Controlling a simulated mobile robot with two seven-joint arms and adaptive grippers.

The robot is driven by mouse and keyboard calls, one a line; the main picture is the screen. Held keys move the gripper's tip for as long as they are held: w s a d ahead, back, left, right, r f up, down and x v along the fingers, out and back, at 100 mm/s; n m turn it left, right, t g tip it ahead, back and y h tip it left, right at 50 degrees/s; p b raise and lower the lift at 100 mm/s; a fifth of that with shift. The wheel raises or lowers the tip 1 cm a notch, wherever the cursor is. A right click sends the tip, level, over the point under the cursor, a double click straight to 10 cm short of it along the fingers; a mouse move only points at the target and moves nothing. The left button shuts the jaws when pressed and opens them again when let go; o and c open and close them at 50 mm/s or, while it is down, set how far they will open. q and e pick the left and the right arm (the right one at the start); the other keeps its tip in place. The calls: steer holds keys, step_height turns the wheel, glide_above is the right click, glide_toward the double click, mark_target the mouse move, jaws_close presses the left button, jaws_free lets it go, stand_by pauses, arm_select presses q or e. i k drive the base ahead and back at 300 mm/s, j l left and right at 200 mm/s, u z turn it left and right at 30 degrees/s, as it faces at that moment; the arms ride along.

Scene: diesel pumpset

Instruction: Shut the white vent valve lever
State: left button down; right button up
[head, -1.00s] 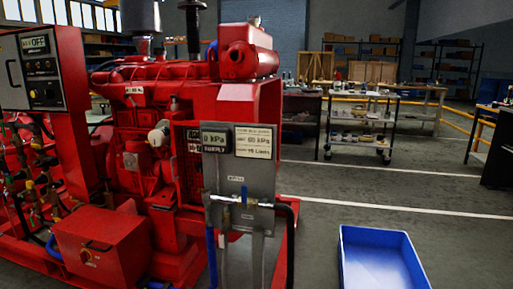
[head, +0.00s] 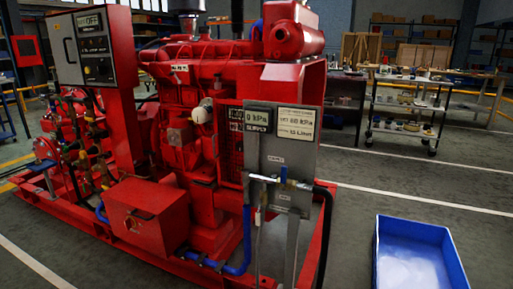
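A grey panel (head: 273,151) stands at the near right corner of the red pumpset (head: 190,110). A metal pipe fitting (head: 272,182) runs across its lower part, with a small blue upright lever (head: 284,173) on top. A thin pale piece (head: 258,213) hangs below the left end of the fitting; it is too small to tell whether it is the white vent valve lever. The display on the panel (head: 257,119) reads 0 kPa. Neither of my grippers is in view.
A blue tray (head: 455,270) lies on the floor at the lower right. A red box (head: 146,218) sits on the pumpset's base frame. A shelf trolley (head: 405,112) stands behind at right. The floor between panel and tray is clear.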

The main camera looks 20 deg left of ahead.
mark_target(258, 214)
steer(key=i+l, duration=0.25)
steer(key=i, duration=0.15)
steer(key=i+l+u, duration=0.1)
steer(key=i+l, duration=0.15)
steer(key=i, duration=0.2)
